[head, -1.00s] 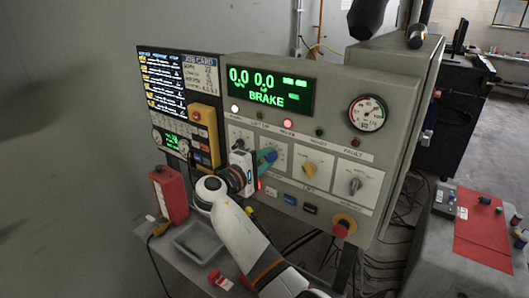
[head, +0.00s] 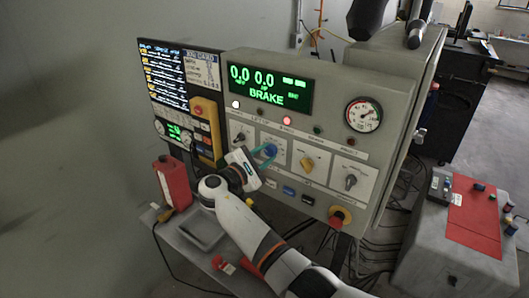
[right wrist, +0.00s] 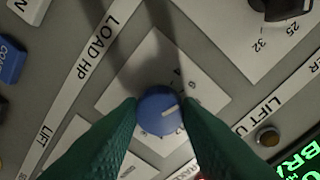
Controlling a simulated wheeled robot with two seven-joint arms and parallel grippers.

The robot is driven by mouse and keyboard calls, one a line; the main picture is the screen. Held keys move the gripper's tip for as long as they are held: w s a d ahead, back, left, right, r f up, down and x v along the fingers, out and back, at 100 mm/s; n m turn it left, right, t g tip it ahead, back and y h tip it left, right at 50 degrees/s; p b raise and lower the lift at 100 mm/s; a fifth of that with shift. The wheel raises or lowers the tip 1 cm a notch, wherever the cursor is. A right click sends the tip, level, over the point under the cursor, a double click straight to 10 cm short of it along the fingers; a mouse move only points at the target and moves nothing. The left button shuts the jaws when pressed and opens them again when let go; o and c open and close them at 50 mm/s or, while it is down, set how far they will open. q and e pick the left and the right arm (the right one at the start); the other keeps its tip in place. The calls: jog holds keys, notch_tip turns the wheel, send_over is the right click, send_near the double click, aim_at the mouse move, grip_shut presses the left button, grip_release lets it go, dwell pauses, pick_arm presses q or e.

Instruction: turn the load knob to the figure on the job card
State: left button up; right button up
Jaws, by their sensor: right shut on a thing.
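The blue knob (head: 270,151) sits on a white dial plate on the grey panel. It also shows in the right wrist view (right wrist: 158,112), with a pale pointer line toward the right and slightly up. My right gripper (head: 264,155) is shut on it, one green finger on each side in the right wrist view (right wrist: 160,118). The strip beside this plate reads LOAD HP (right wrist: 100,50). The fingers hide part of the dial's figures. The job card (head: 201,69) is at the panel's upper left; its figures are too small to read. My left gripper is not in view.
A yellow knob (head: 307,164) and a grey knob (head: 351,182) sit to the right. A red emergency button (head: 338,217) is below them. The green display (head: 270,83) reads BRAKE. A red can (head: 173,182) and a tray (head: 203,232) stand on the shelf below.

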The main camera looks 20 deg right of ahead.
jog(key=shift+r, duration=0.1)
dwell(0.3)
jog(key=o, duration=1)
jog(key=shift+w, duration=0.1)
jog(key=shift+c, duration=0.2)
jog(key=shift+f, duration=0.2)
